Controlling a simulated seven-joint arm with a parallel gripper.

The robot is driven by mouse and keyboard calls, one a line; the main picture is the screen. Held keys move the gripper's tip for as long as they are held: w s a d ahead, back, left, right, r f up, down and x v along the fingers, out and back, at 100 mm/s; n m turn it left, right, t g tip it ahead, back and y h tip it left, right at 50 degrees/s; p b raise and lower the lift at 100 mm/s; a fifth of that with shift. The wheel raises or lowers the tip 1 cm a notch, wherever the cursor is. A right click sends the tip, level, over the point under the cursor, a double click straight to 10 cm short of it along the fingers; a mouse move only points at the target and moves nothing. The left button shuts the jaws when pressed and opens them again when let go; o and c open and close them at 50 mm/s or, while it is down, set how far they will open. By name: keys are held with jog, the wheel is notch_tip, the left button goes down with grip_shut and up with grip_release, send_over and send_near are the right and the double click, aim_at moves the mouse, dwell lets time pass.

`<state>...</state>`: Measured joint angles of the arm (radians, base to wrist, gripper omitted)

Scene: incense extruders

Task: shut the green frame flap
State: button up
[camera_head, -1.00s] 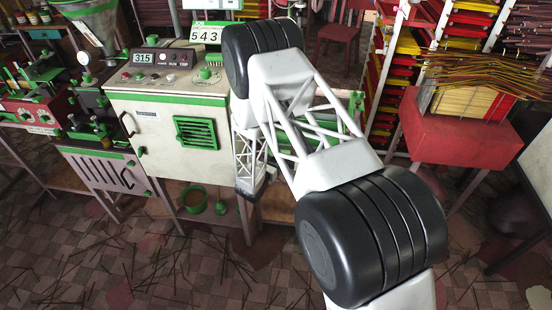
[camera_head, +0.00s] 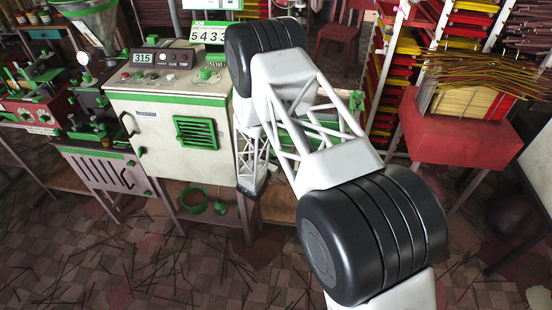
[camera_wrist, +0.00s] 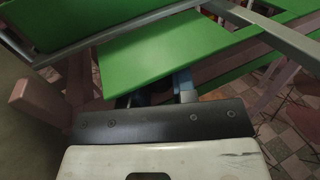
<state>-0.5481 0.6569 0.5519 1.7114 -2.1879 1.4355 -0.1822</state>
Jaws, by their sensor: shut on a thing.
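The green flap (camera_wrist: 160,50) is a flat green panel in the middle of the wrist view, tilted, with its near edge right in front of my gripper. My gripper (camera_wrist: 157,92) is at this edge, shut on the flap; the fingertips are mostly hidden under the green panel. In the head view, green frame parts (camera_head: 291,137) show through my arm's lattice, just right of the cream machine. My arm covers much of the frame there, and the grip itself cannot be made out.
The cream machine (camera_head: 158,120) with a green vent stands left of my arm. A red block (camera_head: 455,135) with incense sticks stands to the right. Grey metal bars (camera_wrist: 265,25) cross above the flap in the wrist view. The floor in front is open, strewn with sticks.

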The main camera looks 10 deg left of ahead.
jog(key=shift+r, duration=0.1)
jog(key=r+g, duration=0.1)
jog(key=g, duration=0.1)
jog(key=r+n+g+y, duration=0.1)
jog(key=g, duration=0.1)
jog(key=shift+s, duration=0.4)
notch_tip(320, 180, up, 2)
jog(key=g, duration=0.2)
jog(key=n+g+y, duration=0.1)
jog(key=g, duration=0.1)
jog(key=shift+w+n+g, duration=0.1)
jog(key=shift+n+g, duration=0.2)
jog(key=shift+w+r+n+g, duration=0.25)
jog(key=shift+r+g, duration=0.3)
jog(key=shift+g, duration=0.55)
jog(key=shift+w+r+n+g, duration=0.25)
jog(key=shift+r+g, duration=0.25)
jog(key=shift+g, duration=0.6)
jog(key=shift+w+r+n+g, duration=0.2)
jog(key=shift+w+r+g, duration=0.15)
jog(key=shift+g, duration=0.65)
jog(key=shift+w+r+n+g, duration=0.2)
jog(key=shift+w+r+g, duration=0.1)
jog(key=shift+g, duration=0.7)
jog(key=o, duration=0.9)
